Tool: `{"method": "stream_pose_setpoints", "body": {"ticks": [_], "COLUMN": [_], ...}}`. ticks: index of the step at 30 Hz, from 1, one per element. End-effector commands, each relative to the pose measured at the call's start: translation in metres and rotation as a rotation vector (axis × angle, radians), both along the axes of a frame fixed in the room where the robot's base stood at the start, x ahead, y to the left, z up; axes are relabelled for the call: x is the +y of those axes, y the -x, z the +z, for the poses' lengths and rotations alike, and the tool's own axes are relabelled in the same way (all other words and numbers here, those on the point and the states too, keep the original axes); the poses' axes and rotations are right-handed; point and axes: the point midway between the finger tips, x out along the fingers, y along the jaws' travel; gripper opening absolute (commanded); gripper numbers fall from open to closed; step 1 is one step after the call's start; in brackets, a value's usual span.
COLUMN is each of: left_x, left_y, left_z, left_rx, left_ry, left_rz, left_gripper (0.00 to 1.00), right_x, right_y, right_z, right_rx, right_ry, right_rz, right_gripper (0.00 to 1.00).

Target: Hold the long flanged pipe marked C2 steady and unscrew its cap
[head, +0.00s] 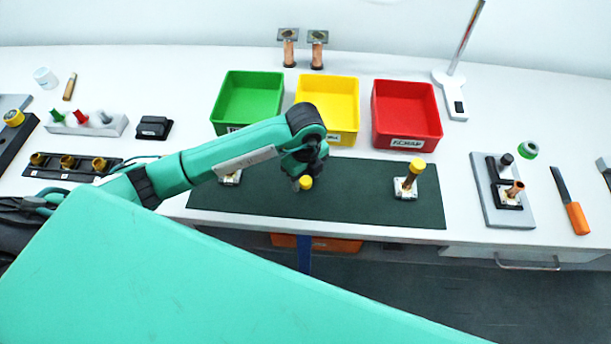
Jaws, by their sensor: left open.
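A flanged pipe (410,178) with a yellow cap (417,165) stands on a white square flange at the right of the dark green mat (350,198). Another yellow cap (306,183) shows at the middle of the mat, right at my left gripper (300,176); what is below it is mostly hidden. A further white flange (231,178) shows at the left of the mat, its upper part hidden behind my left arm. I cannot read a C2 mark on any of them. My left gripper points down, open; I cannot tell whether it touches the cap. My right gripper is not in view.
Green (248,98), yellow (342,98) and red (405,108) bins stand behind the mat. A grey plate with a copper fitting (515,187) and an orange-handled tool (577,217) lie at the right. A holder with brass pieces (68,172) lies left. The mat between gripper and right pipe is clear.

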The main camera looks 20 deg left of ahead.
Motion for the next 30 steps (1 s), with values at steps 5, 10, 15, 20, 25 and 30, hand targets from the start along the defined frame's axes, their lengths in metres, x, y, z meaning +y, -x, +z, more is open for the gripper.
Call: {"method": "stream_pose_setpoints", "body": {"ticks": [5, 10, 15, 20, 25, 30], "left_x": [0.000, 0.000, 0.000, 0.000, 0.000, 0.000], "left_y": [-0.002, -0.002, -0.001, -0.001, 0.000, 0.000], "left_z": [0.032, 0.072, 0.102, 0.112, 0.116, 0.115], "left_rx": [-0.008, -0.008, -0.005, -0.002, -0.002, -0.002], "left_ry": [0.002, 0.001, -0.001, 0.000, 0.000, 0.000], "left_rz": [-0.002, -0.001, -0.001, -0.001, 0.000, 0.000], "left_gripper": [0.49, 0.49, 0.49, 0.49, 0.49, 0.49], "right_x": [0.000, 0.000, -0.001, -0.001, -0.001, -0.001], "right_y": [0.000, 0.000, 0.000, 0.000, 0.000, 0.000], "right_z": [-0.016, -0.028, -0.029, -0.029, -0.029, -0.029], "right_rx": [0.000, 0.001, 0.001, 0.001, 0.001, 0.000], "right_ry": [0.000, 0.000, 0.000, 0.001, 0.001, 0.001], "right_rz": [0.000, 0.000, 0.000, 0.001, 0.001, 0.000], "right_gripper": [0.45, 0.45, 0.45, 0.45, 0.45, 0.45]}}
